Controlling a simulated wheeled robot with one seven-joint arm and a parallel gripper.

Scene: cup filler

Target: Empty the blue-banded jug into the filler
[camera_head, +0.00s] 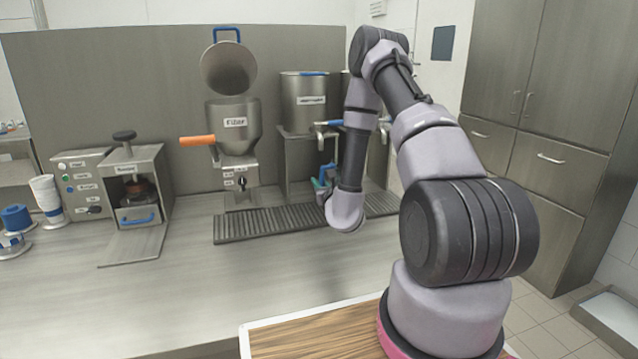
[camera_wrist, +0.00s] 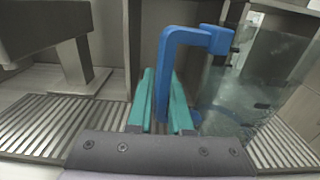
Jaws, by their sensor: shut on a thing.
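My gripper (camera_wrist: 164,95), with teal fingers, is shut on the blue handle (camera_wrist: 172,60) of the jug. The jug's clear body (camera_wrist: 262,80) stands to the right of the fingers in the wrist view; whether it rests on the grate is not clear. In the head view my gripper (camera_head: 322,182) is at the back of the counter, and my arm hides most of the jug. The filler (camera_head: 236,125) is a labelled steel hopper left of my gripper. Its round lid (camera_head: 228,68) is raised, and an orange lever (camera_head: 197,140) sticks out to its left.
A slotted drip grate (camera_head: 265,224) runs below the filler. A labelled steel tank (camera_head: 303,103) stands behind my gripper on a stand. A grey machine (camera_head: 137,190), stacked white cups (camera_head: 45,192) and a blue item (camera_head: 16,218) are at the left. The front counter is clear.

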